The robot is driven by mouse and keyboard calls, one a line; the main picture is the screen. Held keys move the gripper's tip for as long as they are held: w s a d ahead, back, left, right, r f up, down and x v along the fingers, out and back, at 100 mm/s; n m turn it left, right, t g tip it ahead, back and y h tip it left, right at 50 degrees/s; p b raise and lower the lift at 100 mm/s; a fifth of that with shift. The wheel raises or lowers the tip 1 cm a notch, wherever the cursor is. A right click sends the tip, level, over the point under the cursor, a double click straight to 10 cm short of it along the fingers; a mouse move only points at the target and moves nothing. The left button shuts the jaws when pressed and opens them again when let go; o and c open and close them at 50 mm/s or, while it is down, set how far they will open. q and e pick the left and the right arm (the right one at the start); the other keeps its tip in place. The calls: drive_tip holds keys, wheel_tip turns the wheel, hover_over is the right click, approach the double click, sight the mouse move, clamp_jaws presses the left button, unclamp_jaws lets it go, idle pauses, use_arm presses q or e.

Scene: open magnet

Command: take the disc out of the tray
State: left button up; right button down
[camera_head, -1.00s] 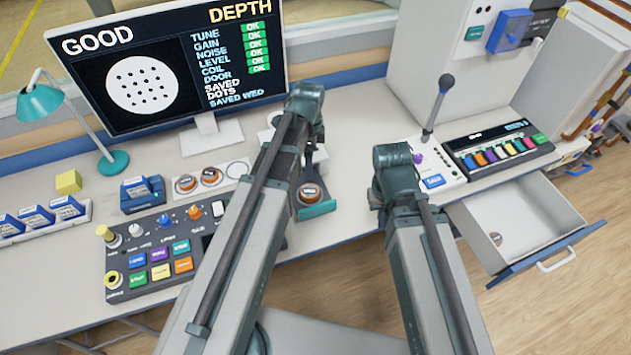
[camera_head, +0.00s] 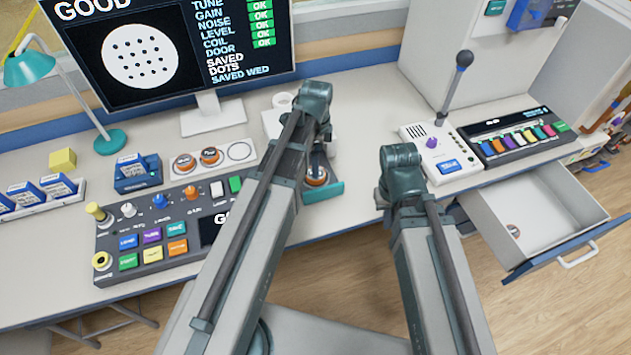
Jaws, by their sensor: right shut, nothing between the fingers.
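A small teal-fronted tray (camera_head: 326,192) stands at the front edge of the bench, partly behind my left arm. An orange-and-dark disc (camera_head: 316,178) sits in it, partly covered by my left arm. My right gripper (camera_head: 383,199) is mostly hidden under the wrist of my right arm. It is shut and empty, to the right of the tray and apart from it.
Two similar discs (camera_head: 198,158) lie on a white holder. A button console (camera_head: 165,235) stands at the left front. An open drawer (camera_head: 545,210) at the right holds another small disc (camera_head: 514,230). A lever box (camera_head: 440,150) stands above it. Bench between tray and lever box is fairly clear.

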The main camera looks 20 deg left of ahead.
use_arm(q)
drive_tip(key=f+b, duration=0.5)
drive_tip(key=shift+s+f, duration=0.2)
drive_tip(key=shift+s, duration=0.05)
drive_tip(key=shift+r, duration=0.1)
drive_tip(key=shift+c, duration=0.3)
drive_tip(key=c, duration=1.5)
drive_tip(key=shift+r, duration=0.1)
wheel_tip(320, 180, up, 10)
drive_tip(key=p, duration=1)
